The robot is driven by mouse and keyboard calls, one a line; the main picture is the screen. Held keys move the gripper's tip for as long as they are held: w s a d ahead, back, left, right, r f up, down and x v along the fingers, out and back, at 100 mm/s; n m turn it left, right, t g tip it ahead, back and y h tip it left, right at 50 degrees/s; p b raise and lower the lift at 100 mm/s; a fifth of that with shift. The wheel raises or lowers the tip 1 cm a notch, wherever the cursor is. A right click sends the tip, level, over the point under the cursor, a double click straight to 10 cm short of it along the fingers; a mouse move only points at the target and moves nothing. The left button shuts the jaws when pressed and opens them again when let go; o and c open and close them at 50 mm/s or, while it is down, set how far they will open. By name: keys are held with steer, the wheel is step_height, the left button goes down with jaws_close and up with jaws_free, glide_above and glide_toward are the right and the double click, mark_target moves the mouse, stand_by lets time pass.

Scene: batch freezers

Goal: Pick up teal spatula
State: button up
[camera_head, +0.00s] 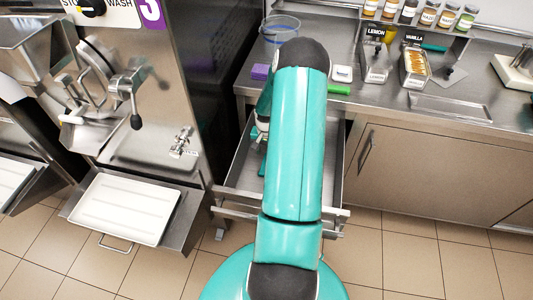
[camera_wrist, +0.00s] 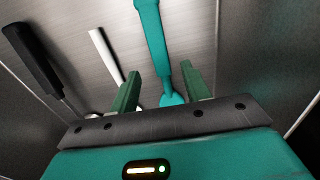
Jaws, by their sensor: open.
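In the wrist view the teal spatula (camera_wrist: 155,42) lies on the metal bottom of a drawer. It runs from the top edge down between the fingers of my gripper (camera_wrist: 160,70). The gripper is open, with one green finger to each side of the spatula and a gap on both sides. I cannot tell how far the fingertips are above it. In the head view the open drawer (camera_head: 234,182) is partly hidden by my arm, which reaches down into it. A small teal patch shows beside the arm there; I cannot tell whether it is the spatula or my gripper.
A black-handled utensil (camera_wrist: 34,58) and a white-handled one (camera_wrist: 106,56) lie left of the spatula. Drawer walls stand close on both sides. The counter (camera_head: 390,101) above holds a bowl (camera_head: 280,29), a purple block (camera_head: 260,72) and a green-handled tool (camera_head: 339,89).

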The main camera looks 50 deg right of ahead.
step_height(320, 180, down, 5)
steer(key=shift+r, duration=0.2)
steer(key=shift+w, duration=0.1)
jaws_close()
steer(key=shift+r, duration=0.25)
